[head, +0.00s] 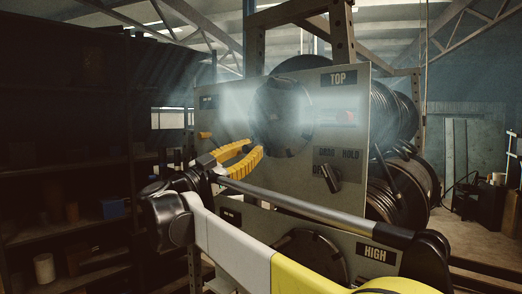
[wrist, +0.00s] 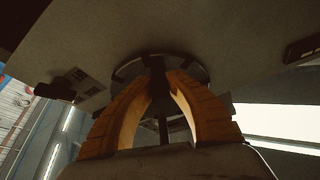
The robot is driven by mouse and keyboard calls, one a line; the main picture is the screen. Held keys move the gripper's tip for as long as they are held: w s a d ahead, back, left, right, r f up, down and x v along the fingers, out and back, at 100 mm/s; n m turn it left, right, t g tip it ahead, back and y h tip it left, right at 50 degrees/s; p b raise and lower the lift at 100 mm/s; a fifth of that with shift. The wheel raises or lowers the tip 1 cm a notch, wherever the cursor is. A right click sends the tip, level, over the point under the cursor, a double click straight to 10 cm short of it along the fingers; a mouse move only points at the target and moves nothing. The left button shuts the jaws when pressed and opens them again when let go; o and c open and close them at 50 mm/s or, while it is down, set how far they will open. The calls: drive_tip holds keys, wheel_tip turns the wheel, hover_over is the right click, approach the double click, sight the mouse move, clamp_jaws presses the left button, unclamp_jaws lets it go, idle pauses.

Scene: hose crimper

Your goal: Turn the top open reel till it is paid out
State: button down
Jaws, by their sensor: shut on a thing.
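The round dark plate of the top reel (head: 280,112) sits on the upper grey panel, beside the label TOP (head: 339,79). Behind the panel, dark hose or cable is wound on the reel (head: 394,108). My gripper (head: 255,149) has orange-yellow fingers and reaches the lower left edge of the plate. In the wrist view, its fingertips (wrist: 163,78) close around a dark, narrow handle (wrist: 157,65) in front of the plate (wrist: 192,68). The fingers hide much of the handle. How much is wound on the reel cannot be told.
A switch lever (head: 328,178) stands out below the top reel, under partly readable lettering. A lower panel carries the label HIGH (head: 375,253) and another round plate (head: 310,250). Dark shelves (head: 75,225) stand at the left. My arm crosses before the panels.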

drive_tip(key=shift+w+a+r+m+g, duration=0.2)
drive_tip(key=shift+a+r+m+g, duration=0.15)
drive_tip(key=shift+m, duration=0.45)
drive_tip(key=shift+w+a+r+p, duration=0.15)
drive_tip(key=shift+r+p, duration=0.1)
drive_tip(key=shift+p, duration=0.2)
drive_tip(key=shift+w, duration=0.1)
drive_tip(key=c, duration=1.3)
unclamp_jaws()
